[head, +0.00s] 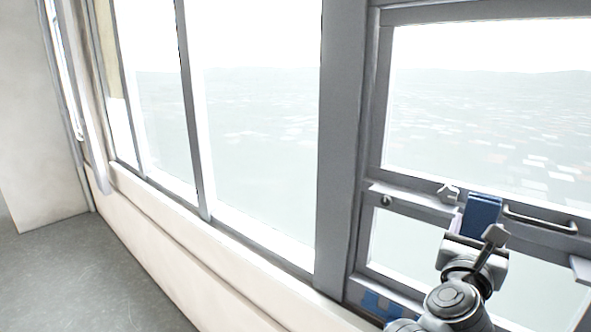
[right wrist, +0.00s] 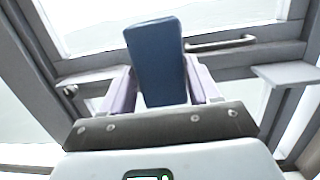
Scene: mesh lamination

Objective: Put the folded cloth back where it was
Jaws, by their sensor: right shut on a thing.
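The folded cloth, a dark blue flat block (head: 482,212), is in my right gripper (head: 476,226) in front of the window's lower frame on the right. In the right wrist view the cloth (right wrist: 157,60) stands up between the two pale purple fingers of the gripper (right wrist: 160,80), slightly tilted. The right gripper is shut on it. The cloth's lower end is partly hidden by the gripper body. My left gripper is not in view.
The window frame has a metal handle (head: 540,219) just right of the cloth and a catch (head: 448,193) to its left. A small ledge (right wrist: 290,76) juts out at the right. A blue patch (head: 380,305) shows low by the sill. Grey floor at left is clear.

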